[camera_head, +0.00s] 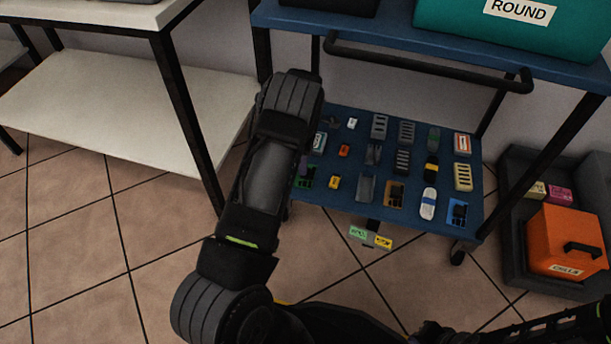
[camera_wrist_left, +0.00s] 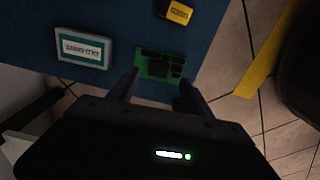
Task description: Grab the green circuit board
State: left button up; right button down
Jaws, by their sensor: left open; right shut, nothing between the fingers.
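The green circuit board (camera_wrist_left: 161,65) lies on the blue lower shelf near its edge, with dark chips on its face. In the head view a part of the board (camera_head: 305,183) shows beside my left arm, which covers some of the area. My left gripper (camera_wrist_left: 158,82) is open and empty. Its two fingers point at the board from its near side, one toward each lower corner; I cannot tell the height gap. My right gripper (camera_head: 430,331) is at the bottom edge of the head view, dark and partly cut off, away from the shelf, shut and empty.
The blue shelf (camera_head: 345,203) holds several small parts in rows. A white-labelled teal box (camera_wrist_left: 83,48) and a yellow block (camera_wrist_left: 176,12) lie near the board. A cart handle (camera_head: 430,67) spans above. An orange case (camera_head: 565,240) stands in a grey bin at right.

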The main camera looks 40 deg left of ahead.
aim_at(306, 181)
pick_arm(q)
notch_tip(306, 181, down, 5)
jog(key=b, duration=0.3)
jog(key=shift+a+f, duration=0.1)
jog(key=shift+f, duration=0.1)
jog(key=shift+c, duration=0.5)
jog(key=shift+r, duration=0.1)
grip_shut()
dwell(0.5)
